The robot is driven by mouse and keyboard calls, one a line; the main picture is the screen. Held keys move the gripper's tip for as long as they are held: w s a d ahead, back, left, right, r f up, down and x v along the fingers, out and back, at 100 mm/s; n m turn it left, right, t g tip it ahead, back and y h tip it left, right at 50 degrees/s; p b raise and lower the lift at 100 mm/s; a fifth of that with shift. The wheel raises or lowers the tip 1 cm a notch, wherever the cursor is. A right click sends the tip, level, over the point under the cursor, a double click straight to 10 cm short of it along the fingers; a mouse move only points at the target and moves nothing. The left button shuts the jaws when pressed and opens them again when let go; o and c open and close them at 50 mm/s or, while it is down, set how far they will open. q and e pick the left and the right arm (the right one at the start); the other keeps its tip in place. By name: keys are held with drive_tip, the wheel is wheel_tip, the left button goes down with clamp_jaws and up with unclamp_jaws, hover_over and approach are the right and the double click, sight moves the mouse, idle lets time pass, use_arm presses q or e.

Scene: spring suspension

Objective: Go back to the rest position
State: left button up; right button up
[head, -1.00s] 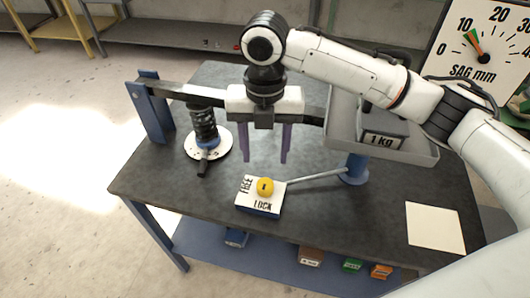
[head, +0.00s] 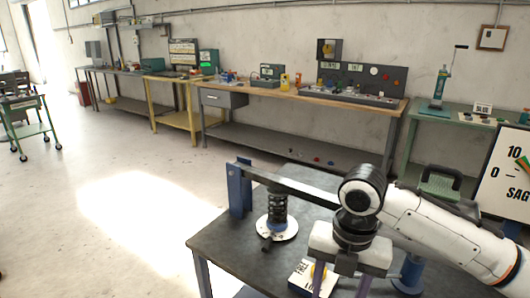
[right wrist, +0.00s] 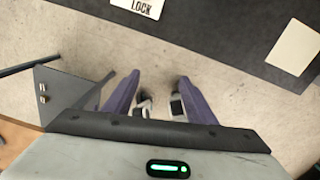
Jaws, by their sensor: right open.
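My right gripper (head: 342,287) is at the bottom of the head view, with its two purple fingers pointing down and apart. In the right wrist view (right wrist: 158,100) it is open and empty, with bare floor beyond the fingers. The FREE/LOCK block (head: 300,277) is partly behind the fingers in the head view, and its LOCK edge shows at the top of the right wrist view (right wrist: 140,8). The coil spring (head: 278,206) stands upright on a white disc under the dark beam (head: 300,184). My left gripper is not in view.
The dark table (head: 222,246) holds the spring rig; a cream card (right wrist: 295,47) lies on it. The SAG gauge board (head: 505,195) is at the right edge. A wooden-topped bench (head: 300,93) stands along the back wall. Open floor (head: 120,170) lies to the left.

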drive_tip(key=s+a+f+m+t+y, duration=0.1)
drive_tip(key=a+f+m+t+y, duration=0.15)
drive_tip(key=a+f+m, duration=0.45)
drive_tip(key=s+a+f+m+t+y, duration=0.1)
drive_tip(key=s+a+f+m+y, duration=0.1)
drive_tip(key=a+f+m+y, duration=0.45)
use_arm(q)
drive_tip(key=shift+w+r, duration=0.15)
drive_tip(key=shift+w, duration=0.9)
use_arm(e)
drive_tip(key=s+d+f+m+t+h, duration=0.5)
drive_tip(key=s+d+f+m+h, duration=0.1)
drive_tip(key=s+d+f+m, duration=0.8)
drive_tip(key=d+m, duration=0.2)
drive_tip(key=shift+d+f+h, duration=0.25)
drive_tip(key=shift+d+h, duration=0.05)
drive_tip(key=shift+h, duration=0.1)
